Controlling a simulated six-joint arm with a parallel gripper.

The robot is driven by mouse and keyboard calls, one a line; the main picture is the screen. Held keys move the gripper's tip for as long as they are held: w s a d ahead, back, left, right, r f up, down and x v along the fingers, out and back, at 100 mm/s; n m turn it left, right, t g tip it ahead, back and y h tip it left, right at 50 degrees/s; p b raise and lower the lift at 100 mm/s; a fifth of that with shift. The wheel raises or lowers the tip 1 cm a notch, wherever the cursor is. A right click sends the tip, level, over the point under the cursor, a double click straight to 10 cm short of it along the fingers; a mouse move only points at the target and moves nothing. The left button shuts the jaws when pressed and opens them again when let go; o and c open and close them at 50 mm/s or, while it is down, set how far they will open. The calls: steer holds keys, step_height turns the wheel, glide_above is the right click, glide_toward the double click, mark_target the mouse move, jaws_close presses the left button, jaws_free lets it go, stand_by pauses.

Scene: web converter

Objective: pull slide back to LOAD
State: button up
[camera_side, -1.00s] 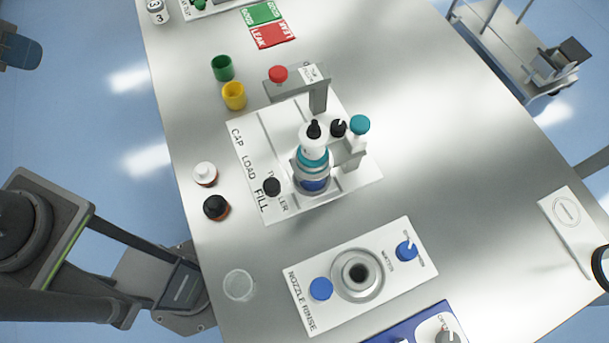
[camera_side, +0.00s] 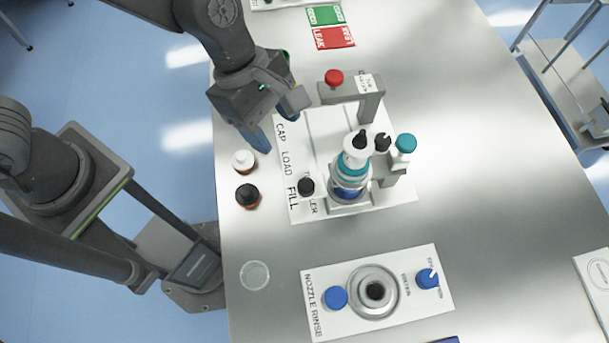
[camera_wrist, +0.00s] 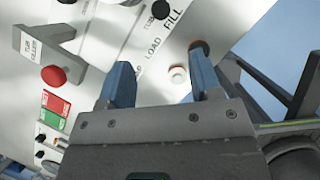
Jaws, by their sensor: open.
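The tube filler plate (camera_side: 318,135) carries the labels CAP, LOAD and FILL along its left edge. The slide's black knob (camera_side: 306,186) is beside FILL; a black knob also shows near FILL at the top of the wrist view (camera_wrist: 163,10). A white and teal bottle with a blue band (camera_side: 350,178) stands upright at the FILL end, under the filler. My gripper (camera_side: 271,145) is open and empty, with blue fingers near the CAP and LOAD end, apart from the knob. In the wrist view its fingers (camera_wrist: 162,85) are spread below the LOAD label.
A white-capped bottle (camera_side: 244,161) and a black-capped bottle (camera_side: 247,196) stand left of the plate, close to my gripper. A bracket with a red button (camera_side: 334,78) rises behind the plate. A clear dish (camera_side: 255,275) and the nozzle rinse panel (camera_side: 325,270) are in front.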

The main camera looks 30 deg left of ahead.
mark_target(306, 184)
steer(key=x, duration=1.4)
steer(key=shift+c, duration=0.2)
jaws_close()
